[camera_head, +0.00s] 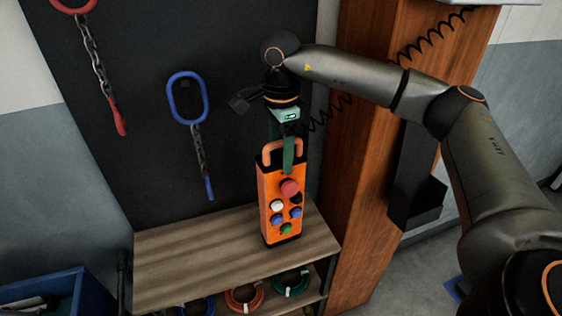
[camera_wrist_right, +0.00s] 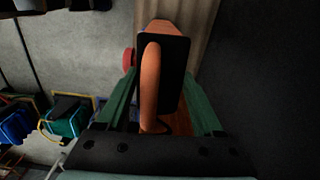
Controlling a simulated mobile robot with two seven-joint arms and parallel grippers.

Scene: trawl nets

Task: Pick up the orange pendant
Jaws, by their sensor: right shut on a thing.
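The orange pendant (camera_head: 269,200) is a tall box with a red button at the top and white, black, blue and green buttons below. It stands upright at the wooden shelf top (camera_head: 180,262); I cannot tell whether its base touches the wood. My right gripper (camera_head: 289,158) reaches down from above, its green fingers at the pendant's top handle. In the right wrist view the orange handle (camera_wrist_right: 151,85) lies between the two green fingers, and the gripper is shut on it. My left gripper is not in view.
Chain slings with a red ring (camera_head: 72,4) and a blue ring (camera_head: 171,97) hang on the dark board behind. A wooden post (camera_head: 357,185) stands close on the right, with a black coiled cord (camera_head: 426,38). Coiled hoses (camera_head: 243,299) lie below; a blue crate (camera_head: 40,292) is at left.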

